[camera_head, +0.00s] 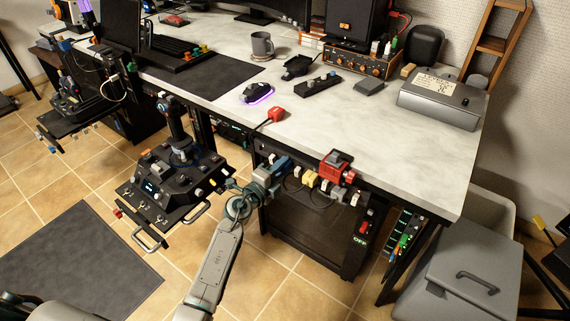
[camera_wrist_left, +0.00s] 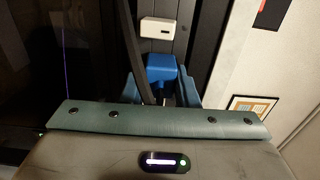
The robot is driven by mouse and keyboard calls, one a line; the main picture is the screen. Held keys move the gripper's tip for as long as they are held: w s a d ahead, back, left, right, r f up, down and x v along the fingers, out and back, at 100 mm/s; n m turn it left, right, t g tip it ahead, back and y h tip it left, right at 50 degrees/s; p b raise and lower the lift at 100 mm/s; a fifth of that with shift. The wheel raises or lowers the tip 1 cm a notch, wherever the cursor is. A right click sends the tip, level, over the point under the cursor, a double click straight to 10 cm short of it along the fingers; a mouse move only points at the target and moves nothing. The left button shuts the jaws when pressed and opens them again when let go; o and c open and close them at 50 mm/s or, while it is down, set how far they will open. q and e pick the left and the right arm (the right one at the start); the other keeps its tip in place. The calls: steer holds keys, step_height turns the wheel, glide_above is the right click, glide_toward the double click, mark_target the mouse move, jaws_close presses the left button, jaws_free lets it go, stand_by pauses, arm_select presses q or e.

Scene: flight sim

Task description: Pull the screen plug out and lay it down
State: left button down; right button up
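A blue plug (camera_wrist_left: 162,68) sits on the dark power strip below the desk's front edge. In the head view a blue shape (camera_head: 283,164), which looks like this plug, shows just beyond my left gripper (camera_head: 270,172). In the left wrist view the blue fingers of my left gripper (camera_wrist_left: 161,88) stand on either side of the plug, with a narrow gap visible on each side. The plug's lower end is partly hidden by the gripper body. I cannot tell which plug belongs to the screen. My right gripper is not in view.
A yellow plug (camera_head: 309,178) and a red box (camera_head: 337,165) are to the right along the strip. A joystick panel (camera_head: 172,185) stands left of my arm. The front desktop has free room.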

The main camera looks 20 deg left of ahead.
arm_select(q)
steer(key=shift+s, duration=0.15)
steer(key=shift+p+v, duration=0.85)
steer(key=shift+v, duration=2.05)
steer(key=v, duration=1)
steer(key=shift+r+p, duration=0.15)
steer(key=shift+p, duration=0.2)
